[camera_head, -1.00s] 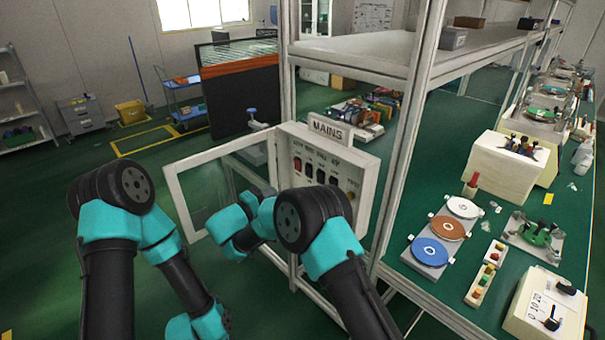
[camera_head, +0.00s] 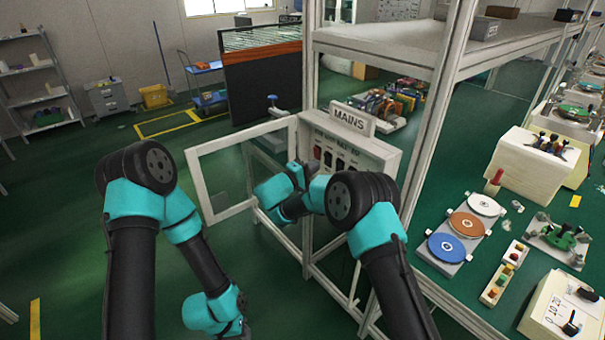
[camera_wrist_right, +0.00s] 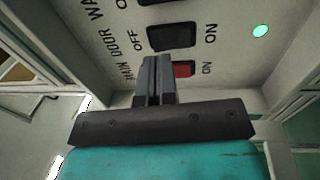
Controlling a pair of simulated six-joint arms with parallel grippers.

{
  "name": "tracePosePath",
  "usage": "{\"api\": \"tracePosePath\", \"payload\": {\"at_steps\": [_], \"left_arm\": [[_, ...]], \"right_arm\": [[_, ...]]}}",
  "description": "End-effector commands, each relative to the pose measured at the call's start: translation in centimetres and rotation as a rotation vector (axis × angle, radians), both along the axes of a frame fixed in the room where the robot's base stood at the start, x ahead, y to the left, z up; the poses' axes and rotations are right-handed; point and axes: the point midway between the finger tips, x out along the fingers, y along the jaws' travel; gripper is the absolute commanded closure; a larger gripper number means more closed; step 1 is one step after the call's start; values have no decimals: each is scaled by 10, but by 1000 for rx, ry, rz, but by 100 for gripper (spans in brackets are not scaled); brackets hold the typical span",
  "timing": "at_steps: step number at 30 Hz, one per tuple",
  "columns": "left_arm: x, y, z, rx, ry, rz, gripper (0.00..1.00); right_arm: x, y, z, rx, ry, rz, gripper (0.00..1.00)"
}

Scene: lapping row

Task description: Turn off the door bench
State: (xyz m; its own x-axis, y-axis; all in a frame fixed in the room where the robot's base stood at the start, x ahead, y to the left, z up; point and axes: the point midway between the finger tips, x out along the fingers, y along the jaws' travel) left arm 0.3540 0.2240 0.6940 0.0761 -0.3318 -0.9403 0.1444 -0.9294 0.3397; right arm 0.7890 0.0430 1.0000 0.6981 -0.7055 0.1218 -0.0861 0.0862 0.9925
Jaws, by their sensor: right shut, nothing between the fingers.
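The MAINS box (camera_head: 382,152) is mounted on the shelf frame, its glazed door (camera_head: 205,190) swung open to the left. In the right wrist view its panel (camera_wrist_right: 225,60) has rocker switches between OFF and ON marks. A black switch (camera_wrist_right: 172,36) is in line with the DOOR label (camera_wrist_right: 112,42). A red switch (camera_wrist_right: 184,69), partly hidden by my fingers, is by the MAIN label. My right gripper (camera_wrist_right: 153,65) is shut and empty, its tips near these two switches; contact is unclear. My left gripper is low at the left, its teal wrist (camera_head: 212,312) showing but its fingers unclear.
A green round spot (camera_wrist_right: 260,31) shines on the panel. The box's side walls and the open door flank my right gripper. The green bench (camera_head: 470,285) on the right holds coloured discs (camera_head: 443,247) and a button strip (camera_head: 503,273). Floor at the left is open.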

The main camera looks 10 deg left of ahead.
Motion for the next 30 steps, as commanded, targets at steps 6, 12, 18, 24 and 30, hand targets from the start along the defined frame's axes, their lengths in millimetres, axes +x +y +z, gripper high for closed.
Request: {"api": "tracePosePath", "payload": {"at_steps": [6, 12, 18, 24, 30], "left_arm": [[0, 0, 0, 0, 0, 0, 59], [0, 0, 0, 0, 0, 0, 59], [0, 0, 0, 0, 0, 0, 59], [0, 0, 0, 0, 0, 0, 59], [0, 0, 0, 0, 0, 0, 59]], "right_arm": [[21, -21, 3, 1, 1, -1, 100], [26, -26, 4, -1, -1, 1, 100], [26, -26, 4, 0, 0, 1, 100], [28, -29, 6, 19, 19, -1, 100], [29, -30, 6, 28, 29, -1, 100]]}}
